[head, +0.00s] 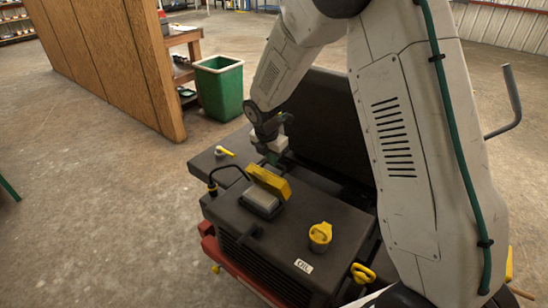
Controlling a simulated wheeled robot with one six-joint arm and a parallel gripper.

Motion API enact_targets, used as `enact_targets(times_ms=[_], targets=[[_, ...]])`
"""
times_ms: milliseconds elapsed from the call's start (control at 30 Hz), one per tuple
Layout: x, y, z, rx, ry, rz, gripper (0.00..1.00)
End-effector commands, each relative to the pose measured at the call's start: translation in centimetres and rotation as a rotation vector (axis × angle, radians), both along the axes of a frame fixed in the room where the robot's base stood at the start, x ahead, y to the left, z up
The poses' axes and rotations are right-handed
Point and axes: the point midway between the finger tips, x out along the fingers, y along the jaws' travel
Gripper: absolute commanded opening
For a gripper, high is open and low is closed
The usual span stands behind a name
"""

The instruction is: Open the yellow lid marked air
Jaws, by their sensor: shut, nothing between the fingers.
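A yellow lid (268,182) stands tilted up at the back edge of a light grey housing (258,203) on top of a dark machine (282,234). The housing's pale top shows in front of the lid. I cannot read any marking on the lid. My gripper (273,158) is shut and empty, just behind the lid in the picture. Its fingertips are partly hidden, and I cannot tell whether they touch the lid.
A yellow round cap (320,236) sits at the right, near a white label (303,266). A yellow-handled valve (223,151), a black hose (213,185) and a yellow ring handle (362,273) are around the machine. A green bin (220,88) stands behind; floor at left is clear.

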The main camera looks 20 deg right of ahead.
Motion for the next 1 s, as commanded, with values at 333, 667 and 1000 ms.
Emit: enact_targets(times_ms=[333,667,1000], targets=[[0.2,-0.4,-0.1,0.024,0.018,-0.001,0.0],[1.7,-2.8,-0.8,0.184,0.125,-0.008,0.0],[3.1,-4.7,-2.1,0.232,0.158,-0.002,0.0]])
